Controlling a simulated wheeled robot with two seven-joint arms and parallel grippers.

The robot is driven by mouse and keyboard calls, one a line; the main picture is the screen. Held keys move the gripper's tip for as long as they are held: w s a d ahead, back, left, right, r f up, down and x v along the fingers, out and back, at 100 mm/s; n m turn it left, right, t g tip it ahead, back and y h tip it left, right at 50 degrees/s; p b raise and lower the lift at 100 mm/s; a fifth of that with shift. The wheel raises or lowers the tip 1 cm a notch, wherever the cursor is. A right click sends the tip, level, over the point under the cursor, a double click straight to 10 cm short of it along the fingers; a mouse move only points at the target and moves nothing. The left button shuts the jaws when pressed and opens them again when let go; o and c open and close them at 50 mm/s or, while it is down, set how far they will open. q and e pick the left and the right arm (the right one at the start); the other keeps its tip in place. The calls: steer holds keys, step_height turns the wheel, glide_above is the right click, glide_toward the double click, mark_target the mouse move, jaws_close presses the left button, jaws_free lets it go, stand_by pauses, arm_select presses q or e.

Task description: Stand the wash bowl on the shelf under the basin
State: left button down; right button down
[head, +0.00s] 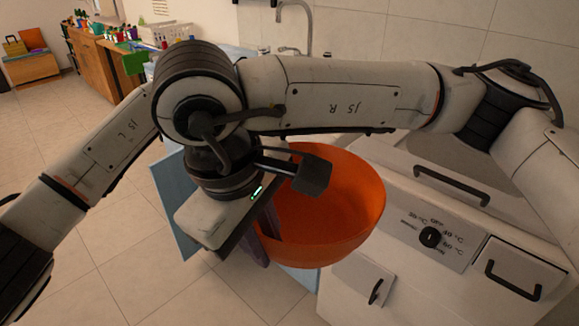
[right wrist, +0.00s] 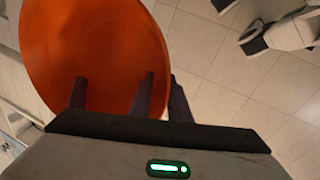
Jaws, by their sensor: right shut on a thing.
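The wash bowl (head: 335,205) is orange and hangs in the air in front of the cabinets, its hollow side partly facing me. My right gripper (head: 266,218) is shut on its rim at the bowl's left side. In the right wrist view the bowl (right wrist: 95,45) fills the upper left, with the dark fingers (right wrist: 160,95) at its edge. The basin is mostly hidden behind my right arm; its tap (head: 300,25) shows above. The shelf under it is hidden behind the bowl and my arm. My left arm comes in at the left, its gripper outside the picture.
A light blue cabinet door (head: 172,205) stands open at the left of the bowl, and another blue panel (head: 304,278) shows below it. A white appliance with a knob (head: 430,237) and handles stands close at the right. The tiled floor (head: 110,230) at the left is clear.

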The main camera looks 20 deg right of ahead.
steer(key=c, duration=1.6)
jaws_free()
steer(key=shift+w, duration=0.1)
